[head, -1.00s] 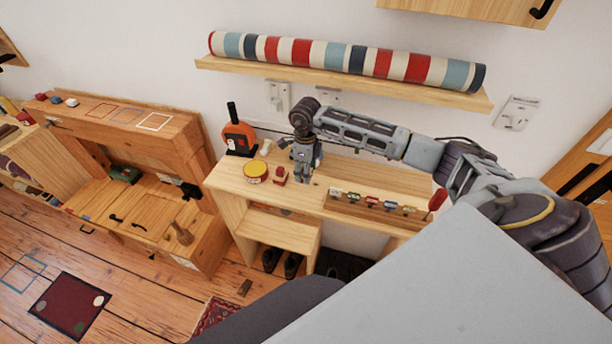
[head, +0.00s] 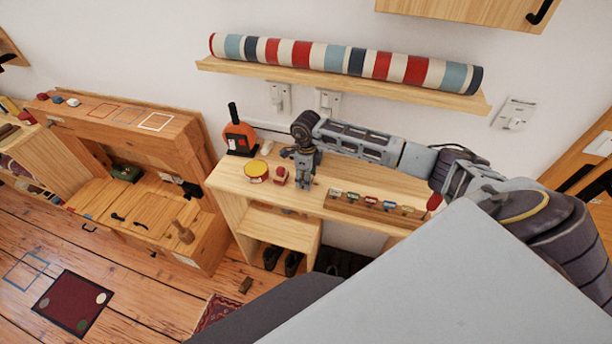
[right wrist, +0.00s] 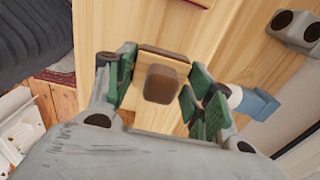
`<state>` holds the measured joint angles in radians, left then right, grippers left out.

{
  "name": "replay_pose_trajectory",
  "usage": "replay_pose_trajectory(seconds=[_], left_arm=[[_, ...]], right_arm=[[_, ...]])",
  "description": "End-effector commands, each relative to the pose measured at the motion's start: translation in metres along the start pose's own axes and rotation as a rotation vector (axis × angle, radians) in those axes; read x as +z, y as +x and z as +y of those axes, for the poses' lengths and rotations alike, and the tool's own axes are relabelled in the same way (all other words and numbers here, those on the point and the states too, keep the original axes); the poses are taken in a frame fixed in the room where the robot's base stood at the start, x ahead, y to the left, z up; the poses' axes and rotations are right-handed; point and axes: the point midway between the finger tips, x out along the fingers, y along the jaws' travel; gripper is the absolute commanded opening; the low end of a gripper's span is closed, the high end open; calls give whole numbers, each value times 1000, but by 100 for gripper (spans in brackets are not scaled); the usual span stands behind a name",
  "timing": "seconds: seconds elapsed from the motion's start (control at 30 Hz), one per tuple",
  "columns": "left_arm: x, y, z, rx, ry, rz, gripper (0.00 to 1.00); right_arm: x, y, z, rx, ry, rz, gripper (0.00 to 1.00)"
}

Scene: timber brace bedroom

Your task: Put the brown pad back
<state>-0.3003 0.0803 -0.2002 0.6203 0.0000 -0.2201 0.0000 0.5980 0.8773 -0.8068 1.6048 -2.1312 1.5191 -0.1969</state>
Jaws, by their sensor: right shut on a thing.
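The brown pad (right wrist: 162,84) is a small dark-brown rounded block, with a pale wooden piece edged in brown right behind it. It sits between the green-lined fingers of my right gripper (right wrist: 160,88) in the right wrist view. That gripper is shut on it. In the head view my right gripper (head: 304,184) points down over the wooden desk (head: 235,187), right of a red block (head: 280,176). The pad cannot be made out there, and whether it touches the desk top is unclear. My left gripper is not in view.
A row of small coloured items (head: 370,201) lies to the right at the front. A wall shelf (head: 430,96) holds a striped roll (head: 345,61) above.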

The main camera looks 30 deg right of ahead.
Motion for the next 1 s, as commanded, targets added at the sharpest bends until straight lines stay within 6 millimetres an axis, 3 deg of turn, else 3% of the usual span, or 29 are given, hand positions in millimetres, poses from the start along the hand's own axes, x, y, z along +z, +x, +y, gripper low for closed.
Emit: replay_pose_trajectory(seconds=[0.23,0.27,0.4,0.83,1.0], left_arm=[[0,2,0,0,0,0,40],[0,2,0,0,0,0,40],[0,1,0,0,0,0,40],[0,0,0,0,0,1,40],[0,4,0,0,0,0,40]], right_arm=[[0,1,0,0,0,-1,34],[0,1,0,0,0,0,56],[0,1,0,0,0,-1,74],[0,0,0,0,0,-1,75],[1,-9,0,0,0,-3,75]])
